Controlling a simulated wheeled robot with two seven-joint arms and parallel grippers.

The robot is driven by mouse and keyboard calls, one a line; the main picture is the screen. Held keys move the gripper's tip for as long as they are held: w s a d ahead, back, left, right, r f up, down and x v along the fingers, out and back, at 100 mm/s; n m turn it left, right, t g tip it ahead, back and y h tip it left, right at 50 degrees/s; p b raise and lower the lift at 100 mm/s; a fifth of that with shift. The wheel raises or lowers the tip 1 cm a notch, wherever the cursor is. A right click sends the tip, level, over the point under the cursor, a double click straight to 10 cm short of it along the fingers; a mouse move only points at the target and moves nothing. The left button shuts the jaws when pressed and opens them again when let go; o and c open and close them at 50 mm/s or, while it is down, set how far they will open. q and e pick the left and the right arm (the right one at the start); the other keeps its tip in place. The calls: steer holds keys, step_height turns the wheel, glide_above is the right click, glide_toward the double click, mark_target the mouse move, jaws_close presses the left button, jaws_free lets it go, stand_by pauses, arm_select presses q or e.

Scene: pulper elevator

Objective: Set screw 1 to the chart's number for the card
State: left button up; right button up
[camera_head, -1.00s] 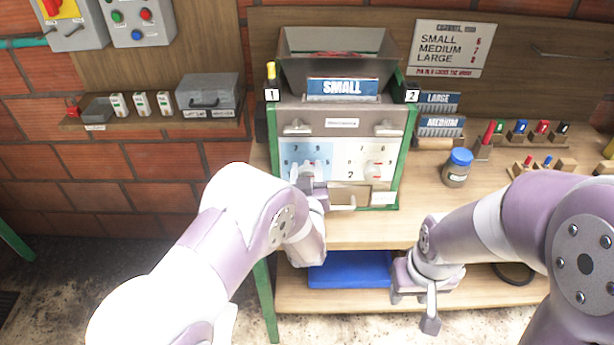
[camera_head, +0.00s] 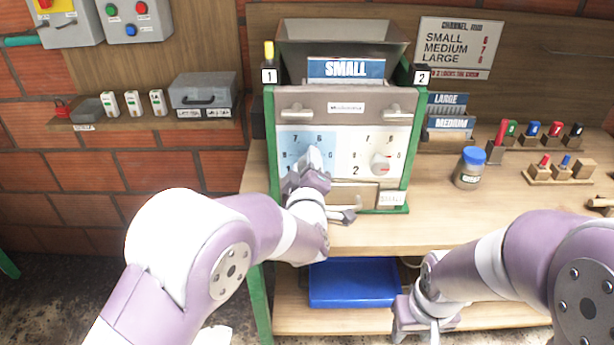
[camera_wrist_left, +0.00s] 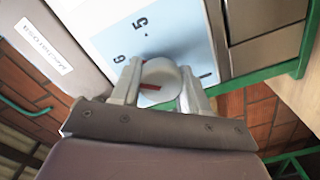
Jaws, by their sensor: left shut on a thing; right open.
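The machine (camera_head: 345,103) carries a SMALL card (camera_head: 345,68). The second knob (camera_head: 381,163) sits on the white panel. My right gripper (camera_head: 425,332) is open and empty, low before the bench.
LARGE (camera_head: 447,99) and MEDIUM (camera_head: 450,124) cards stand right of the machine. A blue-lidded jar (camera_head: 469,168) and coloured pegs stand further right. A blue tray (camera_head: 354,284) lies on the lower shelf. The bench front right of the machine is clear.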

arm_select(q)
steer(key=shift+r+n+b, duration=0.15)
steer(key=shift+n+b, duration=0.3)
steer(key=shift+n, duration=0.05)
steer(key=o, duration=1)
steer(key=shift+a, duration=0.1)
steer(key=shift+s, duration=0.1)
steer(key=s+b, duration=0.1)
steer(key=s, duration=1.1)
steer(key=shift+s, duration=0.25)
